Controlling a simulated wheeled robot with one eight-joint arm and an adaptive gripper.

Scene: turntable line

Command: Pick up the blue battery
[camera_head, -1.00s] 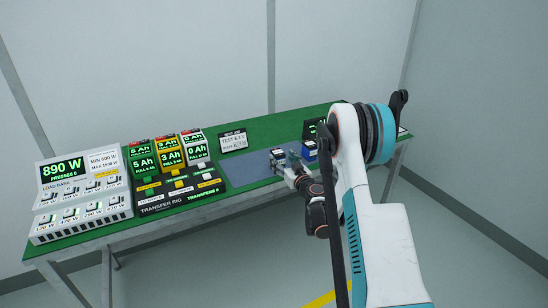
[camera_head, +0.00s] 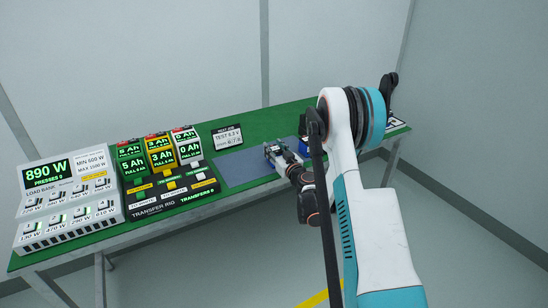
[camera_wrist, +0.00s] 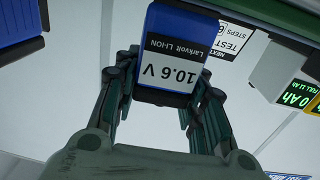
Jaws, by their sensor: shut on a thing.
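A battery (camera_wrist: 172,50) with a blue body and a black end sits between the fingers of my gripper in the wrist view. Its white label reads "Larkvolt LI-ION 10.6 V", upside down. My gripper (camera_wrist: 158,90) is shut on it, with a finger on each side. In the head view my gripper (camera_head: 277,157) is over the right part of the grey mat, and the held battery is small and partly covered. A second blue object (camera_head: 304,147) stands just right of it, partly behind my arm. I cannot tell whether the held battery touches the mat.
The green-topped table (camera_head: 262,120) carries a load bank (camera_head: 68,199) at the left and a transfer rig (camera_head: 172,196) with several display units. A small test sign (camera_head: 228,137) stands behind the grey mat (camera_head: 240,170). The mat's left part is clear.

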